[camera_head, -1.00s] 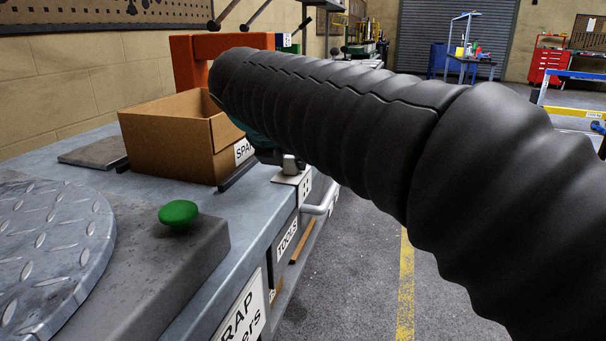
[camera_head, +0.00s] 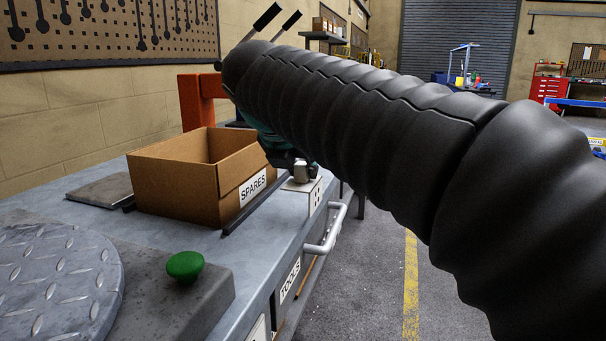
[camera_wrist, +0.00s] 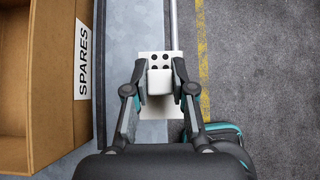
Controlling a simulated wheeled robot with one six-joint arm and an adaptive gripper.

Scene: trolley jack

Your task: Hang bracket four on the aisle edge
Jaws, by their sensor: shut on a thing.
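The bracket (camera_wrist: 146,63) is a pale plate with several black holes and a block. My gripper (camera_wrist: 160,85) is shut on the bracket's block, one finger on each side. My gripper (camera_head: 300,168) is partly hidden behind my dark arm there.
A cardboard box labelled SPARES (camera_head: 178,192) stands on the bench (camera_head: 240,262) left of the bracket, with a dark bar (camera_head: 258,202) beside it. A handle (camera_head: 328,232) sticks out below the edge. A green knob (camera_head: 185,266) is in front. The aisle floor (camera_head: 370,285) is clear.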

